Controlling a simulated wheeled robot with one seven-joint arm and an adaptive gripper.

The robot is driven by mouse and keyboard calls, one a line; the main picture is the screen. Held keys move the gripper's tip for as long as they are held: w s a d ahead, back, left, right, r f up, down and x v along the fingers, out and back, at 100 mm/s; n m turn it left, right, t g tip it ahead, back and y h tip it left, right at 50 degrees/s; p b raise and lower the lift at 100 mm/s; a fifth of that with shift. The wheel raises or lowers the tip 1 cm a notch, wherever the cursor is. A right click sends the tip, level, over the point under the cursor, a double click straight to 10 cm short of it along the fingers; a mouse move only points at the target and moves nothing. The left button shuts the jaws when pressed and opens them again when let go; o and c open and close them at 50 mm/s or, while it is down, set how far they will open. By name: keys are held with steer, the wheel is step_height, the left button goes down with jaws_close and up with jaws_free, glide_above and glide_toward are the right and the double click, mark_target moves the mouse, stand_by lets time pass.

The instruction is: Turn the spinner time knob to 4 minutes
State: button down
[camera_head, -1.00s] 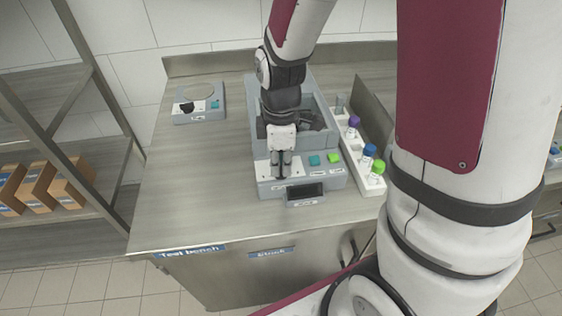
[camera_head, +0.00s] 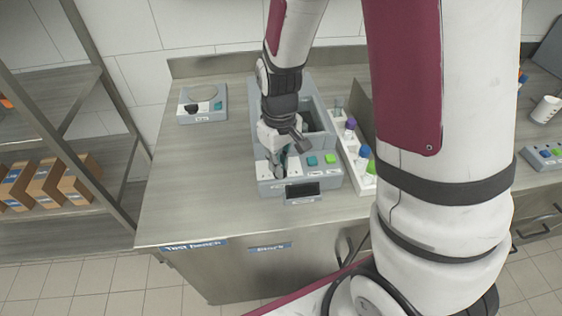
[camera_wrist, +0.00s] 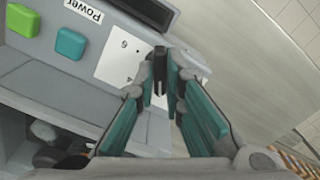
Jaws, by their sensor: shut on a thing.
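The spinner (camera_head: 312,186) is a grey box with a sunken bin behind its front panel, on the left bench. In the wrist view, its black time knob (camera_wrist: 160,60) stands on a white dial plate (camera_wrist: 118,60) with the numbers 6 and 4 legible. My gripper (camera_wrist: 164,76) is shut on the knob, its teal-padded fingers on either side. In the head view, my gripper (camera_head: 277,168) is at the left of the front panel and largely hides the knob and dial. The knob's pointer and exact setting cannot be told.
A teal button (camera_wrist: 70,43) and a green button (camera_wrist: 22,20) sit beside the dial. A dark display (camera_head: 302,190) is at the panel's front. A tube rack (camera_head: 352,160) stands close on the right; a smaller grey device (camera_head: 202,104) is at back left.

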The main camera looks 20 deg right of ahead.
steer(key=m+p, duration=0.2)
steer(key=m, duration=0.4)
steer(key=shift+m, duration=0.3)
steer(key=m+p, duration=0.2)
steer(key=m, duration=0.3)
steer(key=shift+m, duration=0.3)
steer(key=c, duration=1.7)
jaws_free()
steer(key=shift+r, duration=0.1)
step_height(320, 180, up, 12)
steer(key=shift+f, duration=0.1)
